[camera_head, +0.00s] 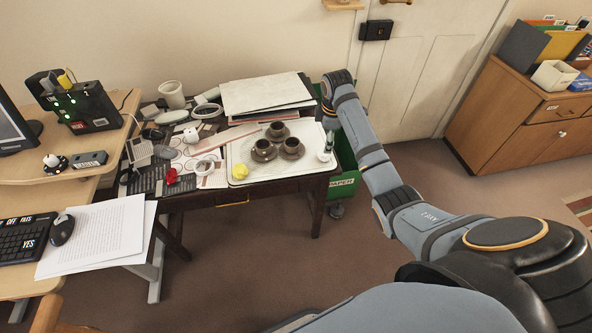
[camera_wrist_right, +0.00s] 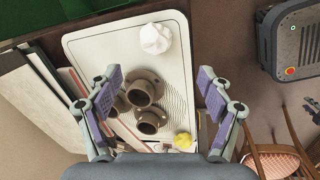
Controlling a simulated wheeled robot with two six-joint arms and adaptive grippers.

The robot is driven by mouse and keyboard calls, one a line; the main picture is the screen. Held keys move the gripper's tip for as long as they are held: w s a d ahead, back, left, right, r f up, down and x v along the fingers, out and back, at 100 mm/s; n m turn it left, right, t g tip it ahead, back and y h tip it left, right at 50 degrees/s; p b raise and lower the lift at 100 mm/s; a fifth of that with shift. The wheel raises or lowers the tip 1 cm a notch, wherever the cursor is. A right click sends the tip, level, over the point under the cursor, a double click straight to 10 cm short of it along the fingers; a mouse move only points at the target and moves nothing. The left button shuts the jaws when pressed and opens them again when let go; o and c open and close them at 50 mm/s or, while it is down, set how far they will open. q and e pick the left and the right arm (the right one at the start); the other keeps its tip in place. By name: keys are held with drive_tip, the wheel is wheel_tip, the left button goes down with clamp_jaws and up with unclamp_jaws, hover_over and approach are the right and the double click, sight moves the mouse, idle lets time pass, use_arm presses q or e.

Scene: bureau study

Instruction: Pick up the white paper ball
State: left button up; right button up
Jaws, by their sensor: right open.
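The white paper ball (camera_wrist_right: 155,38) is a crumpled lump near a corner of the white tray (camera_wrist_right: 83,47) in the right wrist view. The paper ball lies ahead of the fingers, not between the fingertips. My left gripper is in neither view.
Several dark cups on saucers (camera_head: 277,131) stand on the tray. A yellow crumpled ball (camera_head: 239,172) lies at its front left. Papers and small items crowd the table's left side. A green bin (camera_head: 344,181) stands right of the table.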

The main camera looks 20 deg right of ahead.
sight(326, 155)
drive_tip(key=f, duration=0.1)
drive_tip(key=d+f, duration=0.1)
drive_tip(key=w+f, duration=0.1)
drive_tip(key=f, duration=0.1)
drive_tip(key=shift+d, duration=0.15)
drive_tip(key=shift+w+f, duration=0.15)
drive_tip(key=shift+f, duration=0.85)
drive_tip(key=f, duration=0.2)
drive_tip(key=d+f, duration=0.1)
drive_tip(key=f, duration=0.1)
drive_tip(key=shift+w, duration=0.3)
drive_tip(key=shift+w+f, duration=0.1)
drive_tip(key=shift+f, duration=0.4)
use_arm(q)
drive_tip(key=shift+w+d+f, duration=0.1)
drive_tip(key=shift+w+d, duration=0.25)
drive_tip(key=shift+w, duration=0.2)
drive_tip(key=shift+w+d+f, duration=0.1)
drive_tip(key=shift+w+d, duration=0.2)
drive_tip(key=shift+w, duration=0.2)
use_arm(e)
drive_tip(key=c, duration=0.8)
